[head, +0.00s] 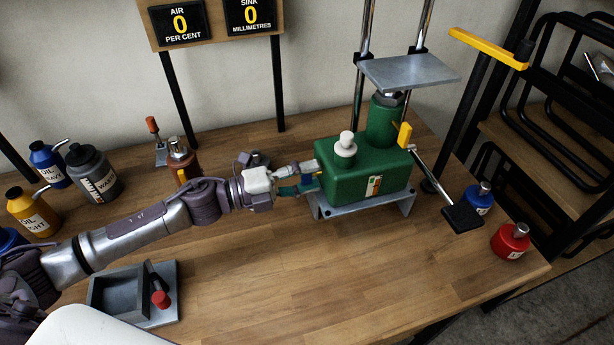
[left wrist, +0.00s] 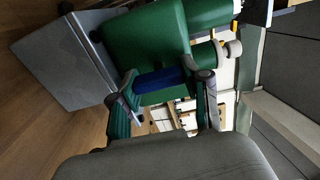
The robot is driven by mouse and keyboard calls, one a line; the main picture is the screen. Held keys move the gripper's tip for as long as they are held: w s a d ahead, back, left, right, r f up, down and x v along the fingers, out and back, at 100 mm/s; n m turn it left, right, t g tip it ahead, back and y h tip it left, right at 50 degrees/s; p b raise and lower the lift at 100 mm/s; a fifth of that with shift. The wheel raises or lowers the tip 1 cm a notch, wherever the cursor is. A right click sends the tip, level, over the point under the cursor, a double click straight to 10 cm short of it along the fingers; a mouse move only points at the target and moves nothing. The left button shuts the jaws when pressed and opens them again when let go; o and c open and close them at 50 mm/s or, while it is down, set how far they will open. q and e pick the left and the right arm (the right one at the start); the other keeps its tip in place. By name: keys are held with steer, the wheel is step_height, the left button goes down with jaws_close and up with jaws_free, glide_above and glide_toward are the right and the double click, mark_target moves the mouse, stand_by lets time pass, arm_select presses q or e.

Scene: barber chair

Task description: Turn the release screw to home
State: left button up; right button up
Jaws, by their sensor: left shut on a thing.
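A green pump body (head: 365,172) stands on a grey metal base (head: 370,204) on the bench. My left gripper (head: 306,180) is at the body's left side, shut on a blue part there that I take to be the release screw. In the left wrist view the blue screw (left wrist: 160,79) lies between the two fingers of the left gripper (left wrist: 165,88), against the green body (left wrist: 148,35). Its marks and the home mark cannot be read. My right gripper is not in view.
Signs above the bench read air 0 per cent (head: 180,22) and sink 0 millimetres (head: 250,15). A grey plate (head: 408,70) tops the pump. A lever with a black pad (head: 462,217) sticks out right. Bottles (head: 92,175) stand left. The front middle bench is clear.

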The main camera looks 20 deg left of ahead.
mark_target(302, 180)
arm_select(q)
steer(key=o, duration=1.2)
steer(key=shift+c, duration=0.2)
steer(key=v, duration=0.6)
steer(key=shift+s+a+f, duration=0.1)
steer(key=shift+s+a, duration=0.4)
steer(key=shift+a, duration=0.1)
